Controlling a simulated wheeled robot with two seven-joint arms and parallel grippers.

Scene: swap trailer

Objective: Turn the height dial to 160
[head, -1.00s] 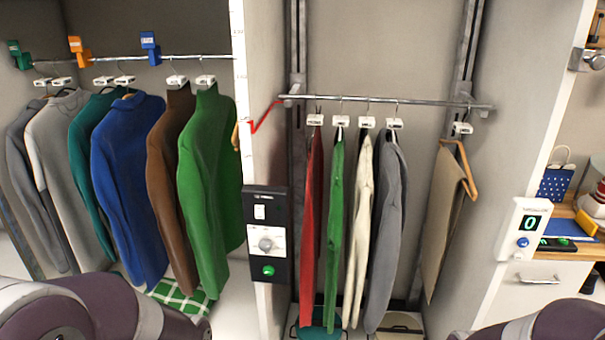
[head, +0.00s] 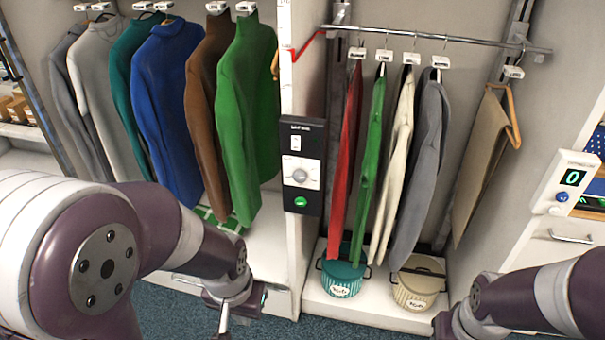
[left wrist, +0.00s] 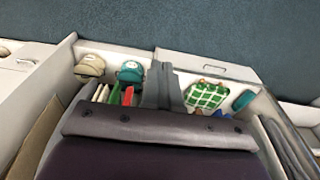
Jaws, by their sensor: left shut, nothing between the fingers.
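The dial (head: 300,176) is a grey round knob on a white plate. It sits on a black control panel (head: 313,208) fixed to the front edge of the upright divider. A white switch is above it and a lit green button (head: 300,202) below. The dial's markings are too small to read. My left gripper (head: 225,318) is low in the head view, left of and below the panel, apart from it. It is shut and empty; its dark fingers also show in the left wrist view (left wrist: 163,85). My right arm enters at lower right, but its gripper is not clearly seen.
Sweaters hang left of the divider, narrower garments from a metal rail (head: 430,40) on its right. A teal pot (head: 341,280) and a cream pot (head: 418,288) stand below. A display reading 0 (head: 571,178) is at right. The space before the panel looks clear.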

